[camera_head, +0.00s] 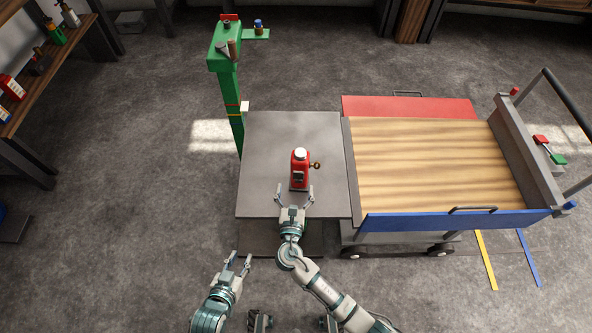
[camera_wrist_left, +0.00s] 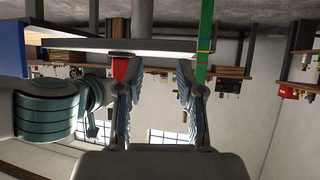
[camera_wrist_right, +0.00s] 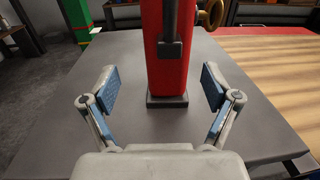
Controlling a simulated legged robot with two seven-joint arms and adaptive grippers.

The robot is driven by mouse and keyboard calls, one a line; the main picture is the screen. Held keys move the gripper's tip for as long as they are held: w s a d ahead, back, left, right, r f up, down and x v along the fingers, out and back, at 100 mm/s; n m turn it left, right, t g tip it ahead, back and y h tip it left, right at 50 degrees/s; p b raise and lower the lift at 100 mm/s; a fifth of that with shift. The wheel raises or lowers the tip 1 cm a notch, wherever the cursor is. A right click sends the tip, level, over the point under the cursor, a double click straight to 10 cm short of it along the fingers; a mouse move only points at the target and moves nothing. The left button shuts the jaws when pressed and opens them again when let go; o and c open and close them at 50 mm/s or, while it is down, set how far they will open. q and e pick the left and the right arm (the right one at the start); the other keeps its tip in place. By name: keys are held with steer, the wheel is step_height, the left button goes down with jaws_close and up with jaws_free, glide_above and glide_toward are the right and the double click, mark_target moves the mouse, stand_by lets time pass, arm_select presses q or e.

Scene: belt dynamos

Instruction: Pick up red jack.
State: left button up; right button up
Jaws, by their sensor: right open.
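The red jack (camera_head: 300,170) stands upright on the grey table (camera_head: 266,136). It has a white top, a brass-coloured knob on its right side and a dark base. In the right wrist view the red jack (camera_wrist_right: 168,60) stands just beyond and between the fingertips, its top cut off by the frame. My right gripper (camera_head: 296,190) is open, low over the table in front of the jack, and its fingers (camera_wrist_right: 168,88) do not touch it. My left gripper (camera_head: 240,262) is open and empty, off the table's front left; its spread fingers also show in the left wrist view (camera_wrist_left: 155,68).
A cart with a wooden top (camera_head: 435,165) and a blue front edge adjoins the table's right side. A green post (camera_head: 229,100) stands at the table's back left. Shelves (camera_head: 40,95) line the far left. The table around the jack is clear.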

mark_target(299, 169)
steer(key=w+d, duration=0.2)
steer(key=w, duration=0.1)
steer(key=shift+w+b, duration=0.1)
steer(key=shift+b, duration=0.3)
steer(key=w, duration=0.1)
steer(key=w+b, duration=0.1)
steer(key=w, duration=0.1)
steer(key=shift+w+a+f, duration=0.1)
steer(key=shift+w+a, duration=0.1)
steer(key=shift+w, duration=0.05)
steer(key=shift+w+a, duration=0.25)
steer(key=shift+a, duration=0.15)
steer(key=shift+d+r, duration=0.15)
steer(key=shift+r, duration=0.1)
steer(key=shift+c, duration=0.4)
steer(key=shift+d, duration=0.25)
steer(key=c, duration=0.4)
steer(key=shift+d, duration=0.25)
steer(key=c, duration=0.8)
jaws_close()
steer(key=shift+a+r, duration=0.15)
steer(key=shift+a, duration=0.25)
arm_select(q)
steer(key=w+d+r+t+h, duration=0.1)
steer(key=w+d+r+t, duration=0.1)
steer(key=w+r+t, duration=0.1)
step_height(299, 169, up, 3)
steer(key=shift+w+d+f+t, duration=0.2)
steer(key=shift+t, duration=0.6)
